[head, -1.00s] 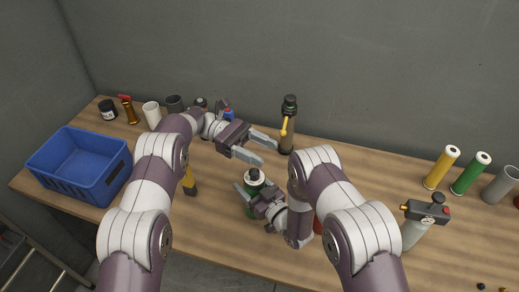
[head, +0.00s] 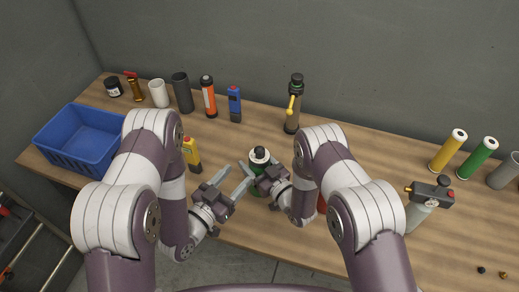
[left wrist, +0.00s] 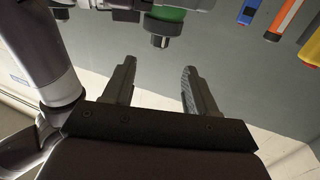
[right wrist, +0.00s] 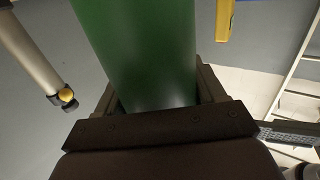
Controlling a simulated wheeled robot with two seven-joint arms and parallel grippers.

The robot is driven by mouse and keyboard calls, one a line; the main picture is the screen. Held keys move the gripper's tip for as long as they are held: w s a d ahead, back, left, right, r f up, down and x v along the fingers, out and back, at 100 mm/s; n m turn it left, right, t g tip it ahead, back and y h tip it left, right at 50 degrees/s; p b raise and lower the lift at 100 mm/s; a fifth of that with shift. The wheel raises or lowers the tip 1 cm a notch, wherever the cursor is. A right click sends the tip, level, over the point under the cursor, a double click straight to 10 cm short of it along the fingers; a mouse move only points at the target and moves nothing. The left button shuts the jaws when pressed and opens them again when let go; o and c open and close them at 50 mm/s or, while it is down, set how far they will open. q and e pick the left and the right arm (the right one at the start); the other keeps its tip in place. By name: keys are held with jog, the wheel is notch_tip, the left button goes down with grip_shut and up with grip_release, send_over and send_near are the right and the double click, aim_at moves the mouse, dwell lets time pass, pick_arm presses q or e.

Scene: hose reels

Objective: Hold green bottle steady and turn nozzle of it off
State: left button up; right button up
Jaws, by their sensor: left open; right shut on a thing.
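The green bottle (head: 252,188) stands at the front middle of the table, with a black and white top (head: 260,156). My right gripper (head: 264,180) is shut on the green body, which fills the space between its fingers in the right wrist view (right wrist: 145,50). My left gripper (head: 232,180) is open and empty, just left of the bottle, its fingers pointing toward it. In the left wrist view, a black nozzle-like end (left wrist: 160,38) and a green part (left wrist: 172,14) lie beyond the open fingers (left wrist: 158,88). I cannot tell the nozzle's setting.
A yellow device (head: 192,154) stands left of the bottle, near my left arm. A blue bin (head: 80,160) is at the far left. A dark bottle with a yellow lever (head: 292,118) stands behind. Several cylinders and a grey-topped sprayer (head: 420,212) are at right.

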aim_at(254, 152)
pick_arm(q)
jog(key=x, duration=1.1)
jog(key=shift+w+d, duration=0.15)
jog(key=shift+d, duration=0.15)
jog(key=c, duration=1)
jog(key=shift+o, duration=0.2)
jog(key=shift+a+m+g+h, duration=0.1)
jog(key=shift+m+g+h, duration=0.35)
jog(key=shift+h, duration=0.25)
jog(key=m+g+h, duration=0.2)
jog(key=g, duration=0.1)
jog(key=shift+w+m+h, duration=0.1)
jog(key=shift+m+h, duration=0.25)
jog(key=shift+h, duration=0.05)
jog(key=shift+m+g+h, duration=0.9)
jog(key=shift+m+g, duration=0.2)
jog(key=shift+g, duration=0.65)
